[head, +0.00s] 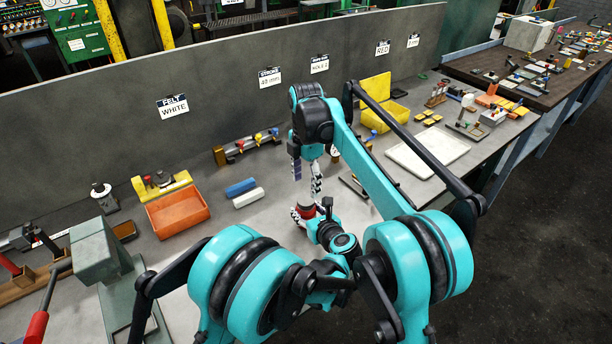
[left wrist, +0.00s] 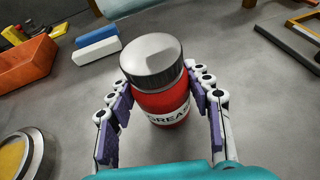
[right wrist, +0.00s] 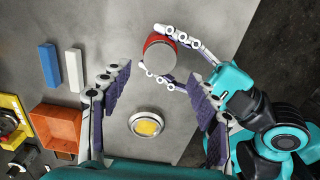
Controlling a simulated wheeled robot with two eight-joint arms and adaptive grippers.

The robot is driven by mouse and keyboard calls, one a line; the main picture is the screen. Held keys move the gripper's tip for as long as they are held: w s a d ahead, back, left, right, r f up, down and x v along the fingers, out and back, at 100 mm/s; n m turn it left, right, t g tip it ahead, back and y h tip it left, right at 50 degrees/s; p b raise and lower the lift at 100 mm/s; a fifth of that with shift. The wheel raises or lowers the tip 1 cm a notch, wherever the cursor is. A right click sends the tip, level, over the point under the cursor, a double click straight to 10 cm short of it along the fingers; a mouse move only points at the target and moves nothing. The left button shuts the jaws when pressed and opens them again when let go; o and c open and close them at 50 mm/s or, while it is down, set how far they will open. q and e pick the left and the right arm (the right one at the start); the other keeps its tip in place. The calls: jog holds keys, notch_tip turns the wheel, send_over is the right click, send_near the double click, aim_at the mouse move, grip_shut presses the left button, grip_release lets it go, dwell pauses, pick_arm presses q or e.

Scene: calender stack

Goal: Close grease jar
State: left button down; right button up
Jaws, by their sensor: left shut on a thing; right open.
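A red grease jar (left wrist: 162,105) with a "GREA…" label stands upright in the left wrist view. Its top (left wrist: 151,55) is a grey dome with a black ribbed ring. My left gripper (left wrist: 163,98) is shut on the jar's red body, a finger on each side. The jar also shows from above in the right wrist view (right wrist: 160,57). A round silver piece with a yellow inside (right wrist: 146,123) lies on the table; I cannot tell whether it is a lid or a tin. My right gripper (right wrist: 155,98) is open and empty above the table, its fingers pointing down in the head view (head: 306,172).
Blue (head: 240,187) and white (head: 249,198) blocks lie left of the jar. An orange bin (head: 178,212) stands farther left, near a green machine (head: 104,262). A white tray (head: 428,153) and yellow bins (head: 385,117) are to the right. Table around the jar is mostly clear.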

aim_at(306, 200)
notch_tip(306, 200, down, 6)
dwell(0.4)
